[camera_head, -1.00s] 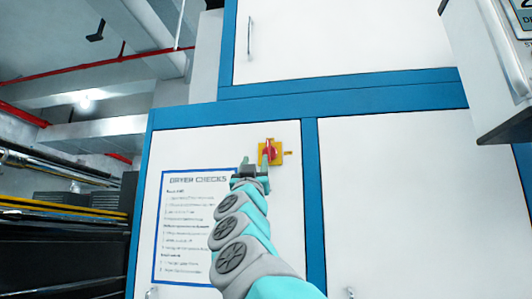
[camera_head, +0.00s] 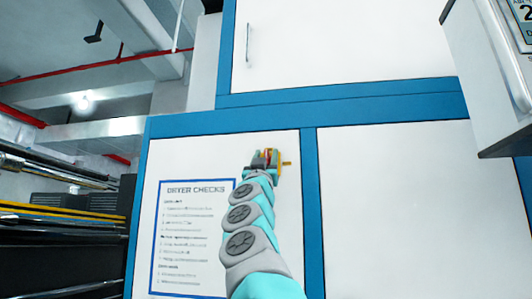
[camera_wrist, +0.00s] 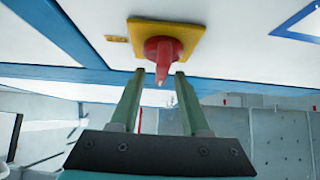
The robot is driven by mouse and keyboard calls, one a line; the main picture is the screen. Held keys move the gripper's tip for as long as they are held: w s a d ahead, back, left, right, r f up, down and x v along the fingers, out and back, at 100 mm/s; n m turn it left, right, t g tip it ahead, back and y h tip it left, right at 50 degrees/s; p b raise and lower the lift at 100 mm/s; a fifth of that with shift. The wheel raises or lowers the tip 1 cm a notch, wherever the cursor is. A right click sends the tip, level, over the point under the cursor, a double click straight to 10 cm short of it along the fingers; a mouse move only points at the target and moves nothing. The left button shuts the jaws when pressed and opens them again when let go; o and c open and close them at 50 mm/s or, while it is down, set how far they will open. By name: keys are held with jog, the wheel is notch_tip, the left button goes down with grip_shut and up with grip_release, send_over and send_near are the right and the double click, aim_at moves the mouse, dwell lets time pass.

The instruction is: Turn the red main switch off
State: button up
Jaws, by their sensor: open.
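The red main switch (camera_wrist: 163,50) sits on a yellow square plate (camera_wrist: 188,33) fixed to a white cabinet panel. In the wrist view my gripper (camera_wrist: 156,78) is open, with its two fingers apart and their tips close to the red knob, one toward each side. I cannot tell whether the fingers touch it. In the head view my gripper (camera_head: 264,158) covers most of the switch; a bit of the yellow plate (camera_head: 277,161) shows at its right.
A framed "Dryer Checks" sheet (camera_head: 193,237) hangs left of the switch. Blue frame strips (camera_head: 312,210) border the white panels. A grey box with a display (camera_head: 490,75) juts out at the upper right. Dark machinery with rollers (camera_head: 60,225) stands at the left.

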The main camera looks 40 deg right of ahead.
jog(key=shift+w+d+r, duration=0.1)
jog(key=shift+c, duration=0.3)
grip_shut()
dwell(0.4)
